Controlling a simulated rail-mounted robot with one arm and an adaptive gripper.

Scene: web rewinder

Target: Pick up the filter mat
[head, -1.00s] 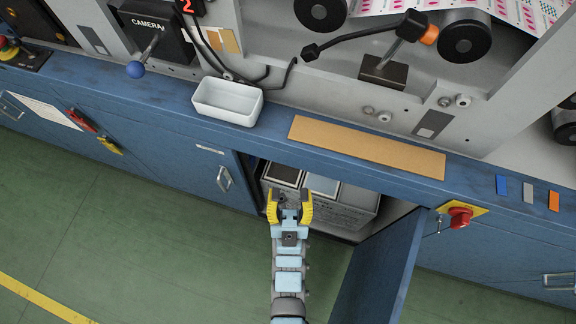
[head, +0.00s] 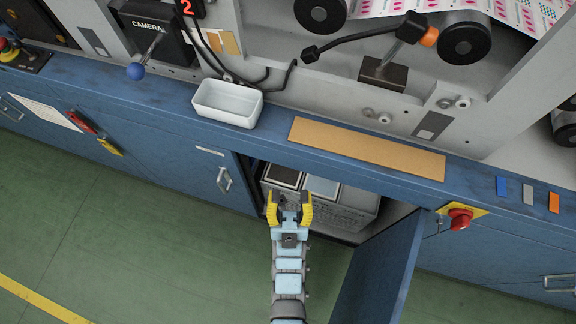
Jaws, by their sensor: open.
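My gripper (head: 289,200) has yellow fingers and is open, with nothing seen between them. It is at the mouth of the open blue cabinet, over the front of a grey box (head: 345,212) inside. In the box top are a dark panel with a pale frame (head: 284,176) and a pale blue-white flat piece (head: 322,187) beside it. I cannot tell which of these, if either, is the filter mat. The ledge above and my gripper hide part of the box and its contents.
The open cabinet door (head: 378,270) stands out to the right of my gripper. Above, the blue ledge (head: 165,107) carries a white tray (head: 228,102) and a flat tan strip (head: 367,147). A red knob (head: 460,218) is on the right. The green floor at left is clear.

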